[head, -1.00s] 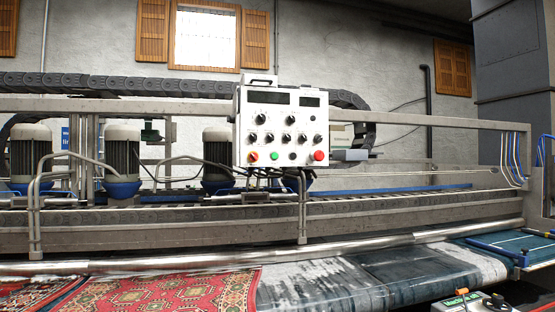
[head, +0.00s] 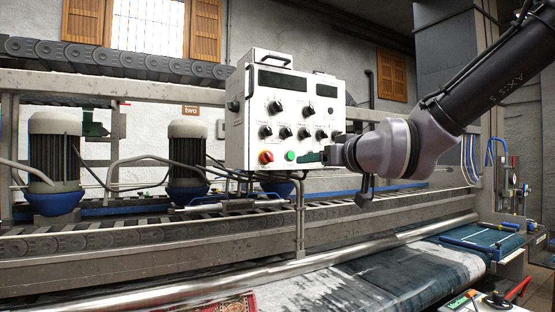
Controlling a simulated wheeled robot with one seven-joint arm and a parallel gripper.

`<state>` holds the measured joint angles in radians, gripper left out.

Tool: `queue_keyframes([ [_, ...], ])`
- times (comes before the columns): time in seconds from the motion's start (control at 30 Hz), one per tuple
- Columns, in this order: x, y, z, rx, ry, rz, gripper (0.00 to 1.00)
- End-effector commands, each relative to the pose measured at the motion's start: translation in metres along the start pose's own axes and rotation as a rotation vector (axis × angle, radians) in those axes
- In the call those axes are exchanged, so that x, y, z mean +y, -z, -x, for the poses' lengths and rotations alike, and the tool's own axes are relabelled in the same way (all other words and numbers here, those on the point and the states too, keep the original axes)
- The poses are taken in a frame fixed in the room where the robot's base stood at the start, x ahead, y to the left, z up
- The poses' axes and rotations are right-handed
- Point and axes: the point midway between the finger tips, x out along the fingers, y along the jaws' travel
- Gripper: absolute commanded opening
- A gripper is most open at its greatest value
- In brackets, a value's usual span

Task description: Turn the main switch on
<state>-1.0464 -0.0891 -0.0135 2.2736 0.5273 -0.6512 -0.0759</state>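The white control box (head: 285,112) stands above the machine bed in the head view, with rows of black knobs on its face. My gripper (head: 312,157) reaches in from the right, at the height of this bottom row, close to the green button. Its fingers are seen side-on, so their opening is unclear. The red button at the lower right is hidden behind my gripper and wrist.
A long metal machine bed with a rail (head: 120,243) runs below the box. Motors (head: 56,150) stand at the left. A red rug (head: 225,304) lies at the bottom. A cable hangs under the box. The space left of the box face is clear of my arm.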

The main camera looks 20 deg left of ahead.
Motion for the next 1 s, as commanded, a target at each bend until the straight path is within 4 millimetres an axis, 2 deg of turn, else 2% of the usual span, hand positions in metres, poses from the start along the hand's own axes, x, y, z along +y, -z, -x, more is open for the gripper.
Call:
queue_keyframes([
  [0.03,-0.019,0.000,-0.005,0.023,0.025,0.019,0.70],
  [0.1,-0.036,0.001,-0.008,0.052,0.043,0.037,0.70],
  [0.2,-0.047,0.002,-0.012,0.074,0.054,0.051,0.70],
  [0.37,-0.050,0.004,-0.030,0.079,0.055,0.055,0.70],
  [0.7,-0.053,0.009,-0.093,0.079,0.055,0.055,0.70],
  [0.83,-0.053,0.011,-0.108,0.080,0.054,0.053,0.70],
  [1.0,-0.054,0.011,-0.117,0.079,0.055,0.053,0.70],
])
